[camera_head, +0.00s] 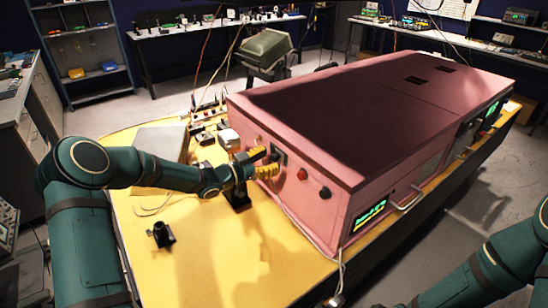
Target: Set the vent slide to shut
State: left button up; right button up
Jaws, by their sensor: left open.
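The pink foam enclosure (345,185) stands on the yellow table. Its left face carries a small dark fitting (280,155), which may be the vent slide; it is too small and partly covered for me to tell its setting. My left gripper (270,161) has yellow fingers, spread open and empty, close to that face beside the dark fitting. I cannot tell whether a finger touches it. My right arm shows at the lower right, but its gripper is out of view.
A red button (302,174) and a black knob (325,192) sit on the same face, right of the fitting. A green display (370,214) and a handle (407,200) are on the front. A small black stand (161,234) is on the table (205,270), whose near part is mostly clear.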

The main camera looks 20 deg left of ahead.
aim_at(274, 150)
pick_arm(q)
jog(key=shift+x, duration=1.1)
grip_shut()
jog(key=shift+w+a+b, duration=0.15)
jog(key=shift+w+a, duration=0.35)
jog(key=shift+a, duration=0.2)
jog(key=shift+w+a+b, duration=0.15)
jog(key=shift+w+a, duration=0.4)
jog(key=shift+a, duration=0.2)
grip_release()
jog(key=shift+w, duration=0.1)
jog(key=shift+r, duration=0.1)
notch_tip(274, 150, up, 10)
